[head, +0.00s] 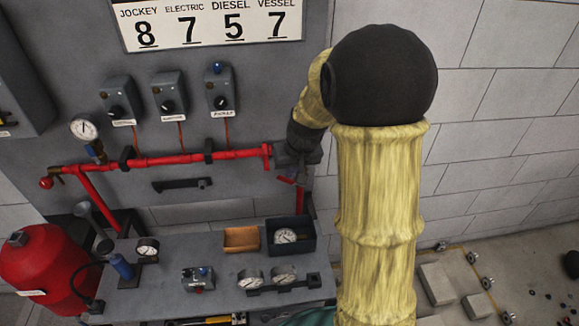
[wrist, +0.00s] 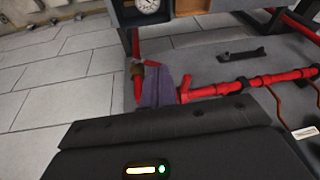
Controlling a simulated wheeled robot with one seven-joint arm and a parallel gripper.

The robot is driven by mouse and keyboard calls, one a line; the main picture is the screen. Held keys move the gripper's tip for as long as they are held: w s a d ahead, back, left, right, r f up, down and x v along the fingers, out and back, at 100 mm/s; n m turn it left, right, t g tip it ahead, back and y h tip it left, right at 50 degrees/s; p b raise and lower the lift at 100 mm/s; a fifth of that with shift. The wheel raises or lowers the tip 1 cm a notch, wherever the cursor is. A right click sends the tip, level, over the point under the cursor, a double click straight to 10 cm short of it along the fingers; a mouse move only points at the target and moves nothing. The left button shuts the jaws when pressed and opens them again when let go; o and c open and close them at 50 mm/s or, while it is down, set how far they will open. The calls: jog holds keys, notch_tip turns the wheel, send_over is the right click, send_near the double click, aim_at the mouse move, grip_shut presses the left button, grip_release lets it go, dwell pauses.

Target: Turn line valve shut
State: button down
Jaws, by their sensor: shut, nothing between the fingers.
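The red line pipe (head: 190,157) runs across the panel. At its right end a small red lever-like part (head: 289,181) shows just below my gripper (head: 287,160); I take it for the line valve's handle. My gripper is shut and empty at this pipe end, and it hides most of the valve body. In the wrist view, which is upside down, the closed fingers (wrist: 157,82) stand in front of the pipe end (wrist: 210,89). A red and brown part (wrist: 138,70) shows beside them. I cannot tell whether the fingers touch the handle.
A grey bench (head: 215,297) below carries gauges, an orange tray (head: 241,239) and a dark box (head: 291,235). A red tank (head: 42,268) stands at the left. Three switch boxes and a pressure gauge (head: 84,129) sit above the pipe. Loose parts lie on the floor at right.

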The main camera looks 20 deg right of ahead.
jog(key=s+a+f, duration=0.1)
jog(key=s+a, duration=0.1)
jog(key=s, duration=1.5)
jog(key=shift+g+h, duration=0.4)
